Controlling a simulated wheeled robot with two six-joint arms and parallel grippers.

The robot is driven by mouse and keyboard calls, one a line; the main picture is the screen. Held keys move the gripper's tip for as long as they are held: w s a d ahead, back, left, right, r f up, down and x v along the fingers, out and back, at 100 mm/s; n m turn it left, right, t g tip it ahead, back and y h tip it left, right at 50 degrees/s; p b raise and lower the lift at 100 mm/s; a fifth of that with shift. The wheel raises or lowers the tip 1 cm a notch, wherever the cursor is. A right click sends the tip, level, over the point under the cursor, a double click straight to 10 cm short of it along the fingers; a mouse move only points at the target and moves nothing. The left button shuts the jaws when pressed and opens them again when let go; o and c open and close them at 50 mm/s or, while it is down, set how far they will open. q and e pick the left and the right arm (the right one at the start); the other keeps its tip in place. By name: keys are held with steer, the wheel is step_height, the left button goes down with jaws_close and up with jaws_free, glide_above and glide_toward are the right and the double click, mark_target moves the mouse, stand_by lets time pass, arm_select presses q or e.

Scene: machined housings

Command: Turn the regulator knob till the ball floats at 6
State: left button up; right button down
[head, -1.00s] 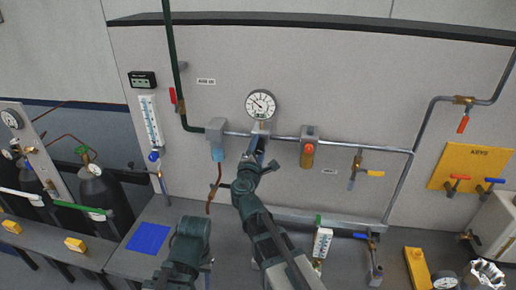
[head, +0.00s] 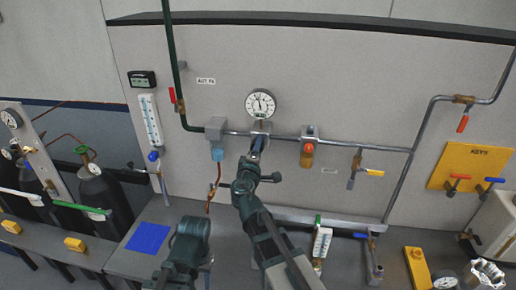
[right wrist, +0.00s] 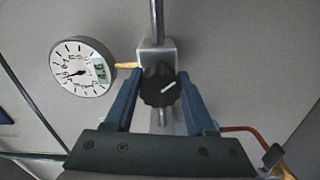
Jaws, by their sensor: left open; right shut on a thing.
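The black regulator knob (right wrist: 158,86) with a white pointer mark sits on a grey block in the right wrist view. My right gripper (right wrist: 160,92) is shut on it, one blue finger on each side. In the head view my right gripper (head: 258,148) hides the knob. The round white gauge (head: 260,104) is just above; it also shows in the right wrist view (right wrist: 82,68). I cannot make out a ball in either. My left gripper's fingers are not visible.
A copper tube (head: 212,190) hangs at left. A blue mat (head: 148,238) lies on the bench.

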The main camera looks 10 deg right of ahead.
stand_by(0.3)
steer(key=shift+c, duration=1.1)
jaws_free()
